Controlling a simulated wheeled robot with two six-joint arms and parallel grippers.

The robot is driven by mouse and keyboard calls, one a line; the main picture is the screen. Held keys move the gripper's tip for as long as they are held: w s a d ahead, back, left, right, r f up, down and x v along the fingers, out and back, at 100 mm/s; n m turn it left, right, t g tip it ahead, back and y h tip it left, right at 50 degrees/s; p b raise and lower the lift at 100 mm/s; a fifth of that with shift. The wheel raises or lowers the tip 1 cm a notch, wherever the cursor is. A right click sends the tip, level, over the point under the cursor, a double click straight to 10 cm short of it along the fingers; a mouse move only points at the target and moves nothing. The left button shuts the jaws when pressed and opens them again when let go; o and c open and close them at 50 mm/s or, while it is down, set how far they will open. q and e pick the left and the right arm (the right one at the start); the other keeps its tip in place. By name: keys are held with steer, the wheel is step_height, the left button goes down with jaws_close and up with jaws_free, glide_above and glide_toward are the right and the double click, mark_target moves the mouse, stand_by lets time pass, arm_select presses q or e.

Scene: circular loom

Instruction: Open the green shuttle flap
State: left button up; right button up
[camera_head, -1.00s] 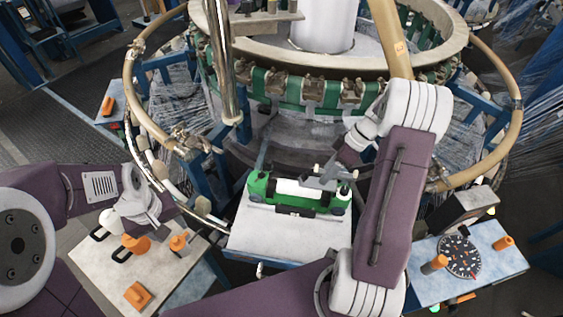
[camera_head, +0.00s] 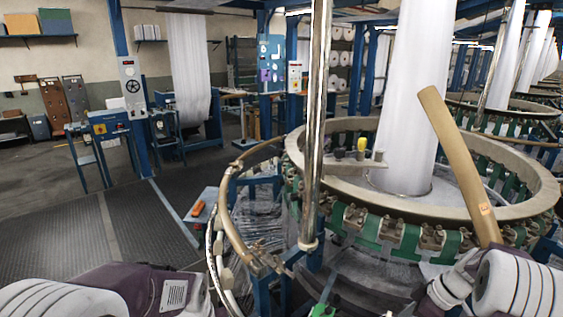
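Only a small green piece (camera_head: 322,311) shows at the bottom edge of the head view, likely the top of the green shuttle. Its flap is out of the picture, so I cannot tell whether it is open or shut. My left arm (camera_head: 150,290) comes in at the bottom left and my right arm (camera_head: 515,285) at the bottom right. Both grippers lie below the picture.
The circular loom's ring (camera_head: 420,208) fills the right side, with a chrome post (camera_head: 316,130) in front. A tan outer rail (camera_head: 228,215) curves round its left. A small side table (camera_head: 205,203) holds an orange-handled tool. The floor at left is clear.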

steer(key=s+a+r+n+g+h, duration=0.1)
steer(key=a+r+n, duration=0.1)
steer(key=a, duration=0.5)
steer(key=s+a+r+n, duration=0.1)
steer(key=a+n, duration=0.1)
steer(key=a, duration=0.4)
arm_select(q)
steer(key=s+a+f+m, duration=0.1)
steer(key=s+f+m, duration=0.1)
steer(key=s, duration=0.3)
steer(key=shift+s+m, duration=0.25)
steer(key=shift+m, duration=0.15)
arm_select(e)
steer(key=s+f+m+h, duration=0.3)
steer(key=s+m, duration=0.6)
steer(key=m, duration=0.4)
steer(key=shift+s+a+f+m+t, duration=0.2)
steer(key=shift+s+f+m+t, duration=0.2)
steer(key=shift+f, duration=0.05)
arm_select(q)
steer(key=shift+f, duration=0.1)
arm_select(e)
steer(key=shift+d, duration=0.1)
